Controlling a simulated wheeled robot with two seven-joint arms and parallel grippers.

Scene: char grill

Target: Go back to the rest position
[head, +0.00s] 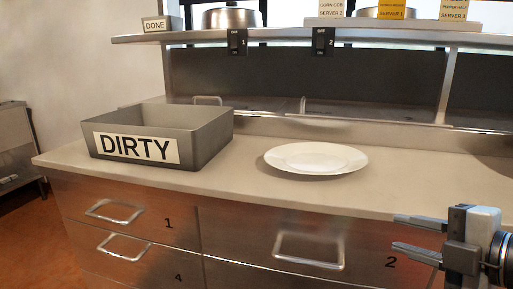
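My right gripper (418,238) is at the lower right of the head view, in front of the drawer fronts and below the counter edge. Its two fingers point left and are apart, with nothing between them. My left gripper is not in the head view. A white plate (316,158) lies flat on the counter (245,182), right of the middle, apart from my gripper.
A grey bin labelled DIRTY (205,137) stands on the counter at left. Drawers with handles (310,250) are below. A shelf (285,34) above holds a DONE box (158,24), a pot (231,17) and labelled containers. The counter between bin and plate is clear.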

